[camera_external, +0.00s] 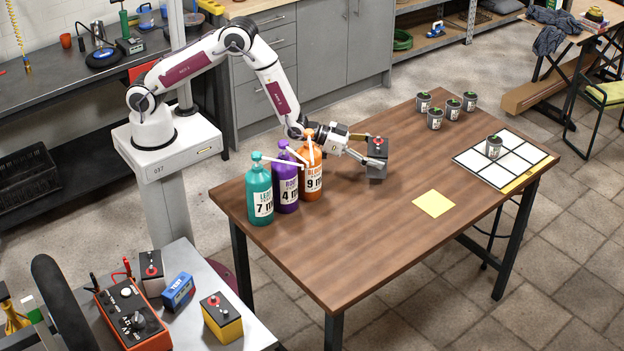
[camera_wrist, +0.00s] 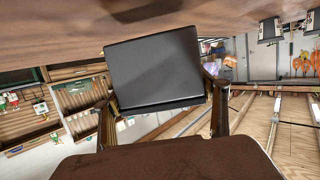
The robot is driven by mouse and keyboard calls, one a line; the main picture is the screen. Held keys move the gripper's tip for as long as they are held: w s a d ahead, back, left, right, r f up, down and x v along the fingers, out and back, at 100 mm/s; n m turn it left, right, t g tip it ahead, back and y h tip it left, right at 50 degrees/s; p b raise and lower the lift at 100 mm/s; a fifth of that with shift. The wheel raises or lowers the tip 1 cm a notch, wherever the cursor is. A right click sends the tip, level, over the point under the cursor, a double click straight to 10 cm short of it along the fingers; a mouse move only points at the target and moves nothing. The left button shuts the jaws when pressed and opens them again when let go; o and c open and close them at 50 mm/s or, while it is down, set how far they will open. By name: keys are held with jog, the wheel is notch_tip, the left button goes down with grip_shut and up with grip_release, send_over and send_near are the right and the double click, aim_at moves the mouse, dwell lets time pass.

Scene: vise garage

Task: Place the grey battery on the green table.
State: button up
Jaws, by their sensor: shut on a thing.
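My gripper (camera_external: 375,161) is shut on a grey battery (camera_external: 378,147), a dark box with a red part on top. It holds the battery upright at or just above the left part of a brown wooden table (camera_external: 345,260); I cannot tell whether the battery touches the top. In the wrist view the battery (camera_wrist: 155,72) sits between the two fingers of my gripper (camera_wrist: 163,108). Another grey battery (camera_external: 151,271) stands on a grey metal table (camera_external: 225,345) at the lower left. No table with a green top shows.
Teal (camera_external: 259,196), purple (camera_external: 286,184) and orange (camera_external: 310,172) pump bottles stand close left of my gripper. A yellow sheet (camera_external: 433,204), a white grid board (camera_external: 483,169) and several small pots (camera_external: 435,118) are further right. The tabletop's front middle is clear. A yellow battery (camera_external: 222,322) is lower left.

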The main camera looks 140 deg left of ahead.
jog(key=shift+f, duration=1.4)
jog(key=shift+f, duration=0.1)
jog(key=o, duration=2)
jog(key=shift+f, duration=0.2)
jog(key=shift+o, duration=0.2)
jog(key=shift+r, duration=0.15)
jog(key=v, duration=1.2)
jog(key=shift+o, duration=0.4)
